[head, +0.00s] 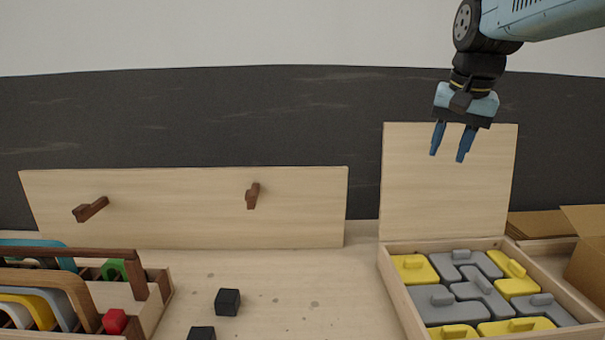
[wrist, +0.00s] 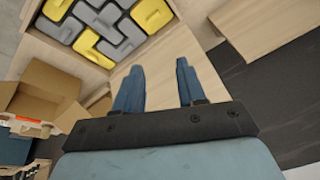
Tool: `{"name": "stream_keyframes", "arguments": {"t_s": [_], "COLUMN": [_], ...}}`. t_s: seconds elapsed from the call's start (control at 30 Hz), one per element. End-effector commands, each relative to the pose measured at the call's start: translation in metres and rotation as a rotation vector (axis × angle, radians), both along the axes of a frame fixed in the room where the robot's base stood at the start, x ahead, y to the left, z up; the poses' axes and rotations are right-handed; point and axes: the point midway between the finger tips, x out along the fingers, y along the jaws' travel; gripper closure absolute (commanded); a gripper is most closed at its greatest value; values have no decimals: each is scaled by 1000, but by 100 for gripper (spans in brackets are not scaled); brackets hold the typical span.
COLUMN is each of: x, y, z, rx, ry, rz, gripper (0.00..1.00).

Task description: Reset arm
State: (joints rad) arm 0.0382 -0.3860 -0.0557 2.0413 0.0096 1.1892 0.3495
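My gripper (head: 452,143) hangs high at the upper right in the head view, pointing down in front of a light wooden upright panel (head: 450,190). Its two blue fingers are apart with nothing between them. In the wrist view the gripper (wrist: 160,80) also shows open and empty, with the panel and the puzzle tray beyond it. My arm reaches in from the upper right corner.
A wooden tray (head: 397,290) holds grey and yellow puzzle blocks. A wide board (head: 180,225) with two brown pegs stands behind the table. A rack (head: 152,310) with coloured arches is at left. Black cubes (head: 228,302) lie mid-table. A cardboard box (head: 588,255) is at right.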

Motion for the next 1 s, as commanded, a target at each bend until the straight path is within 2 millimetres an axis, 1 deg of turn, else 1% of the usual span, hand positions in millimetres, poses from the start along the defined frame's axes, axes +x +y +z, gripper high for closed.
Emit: {"name": "stream_keyframes", "arguments": {"t_s": [0.03,0.17,0.3,0.4,0.5,0.6,0.7,1.0], "x": [-15,-47,-80,-99,-112,-120,-123,-124], "y": [5,16,25,30,34,35,36,36], "z": [-9,-33,-62,-81,-96,-106,-110,-110], "rx": [-12,-50,-95,-126,-151,-167,-174,-175], "ry": [-19,-68,-118,-149,-172,-184,-191,-191], "rz": [39,145,253,318,366,397,409,411], "gripper": [60,60,60,60,60,60,60,60]}}
